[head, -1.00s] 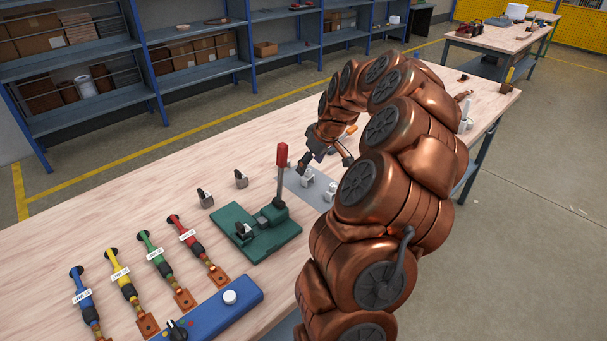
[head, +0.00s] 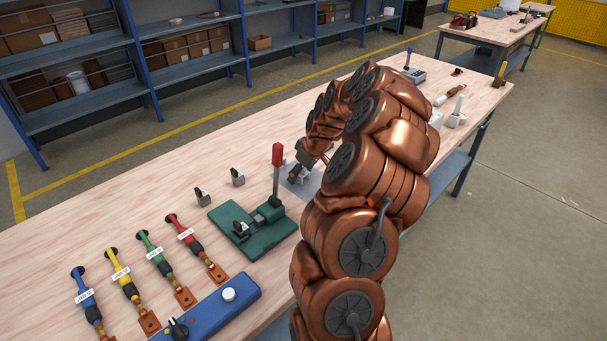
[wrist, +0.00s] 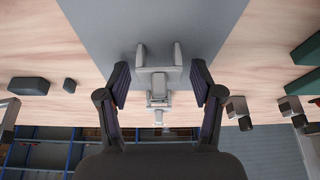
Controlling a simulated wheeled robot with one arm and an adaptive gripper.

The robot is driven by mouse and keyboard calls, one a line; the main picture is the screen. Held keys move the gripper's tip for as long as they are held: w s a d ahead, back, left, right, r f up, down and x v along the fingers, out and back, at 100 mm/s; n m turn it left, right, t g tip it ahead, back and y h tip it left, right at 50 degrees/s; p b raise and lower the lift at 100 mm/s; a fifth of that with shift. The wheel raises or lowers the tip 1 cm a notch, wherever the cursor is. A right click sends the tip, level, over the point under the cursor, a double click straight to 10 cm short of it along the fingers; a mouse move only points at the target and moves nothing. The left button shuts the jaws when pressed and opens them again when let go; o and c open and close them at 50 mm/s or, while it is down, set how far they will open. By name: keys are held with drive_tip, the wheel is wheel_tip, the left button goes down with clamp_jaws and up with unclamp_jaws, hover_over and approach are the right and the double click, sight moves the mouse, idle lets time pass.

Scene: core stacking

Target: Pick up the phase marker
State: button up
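No object carries a name that marks it as the phase marker. My gripper (head: 303,168) is low over a grey mat (head: 291,185) on the wooden bench. In the wrist view, my gripper (wrist: 160,75) is open, with one finger on each side of a light grey forked piece (wrist: 158,74). The fingers look apart from the piece. A second small grey piece (wrist: 158,98) lies right beyond it, between the fingers. In the head view my gripper and arm hide most of these pieces.
A green base with a red-handled lever (head: 278,155) stands just left of my gripper. Two small grey clips (head: 202,196) (head: 237,177) stand behind it. Labelled blue, yellow, green and red cables and a blue control box (head: 215,312) lie at the front left. The back-left bench is clear.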

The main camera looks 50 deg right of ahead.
drive_tip(key=c, duration=0.8)
drive_tip(key=shift+o, duration=0.2)
drive_tip(key=shift+r, duration=0.1)
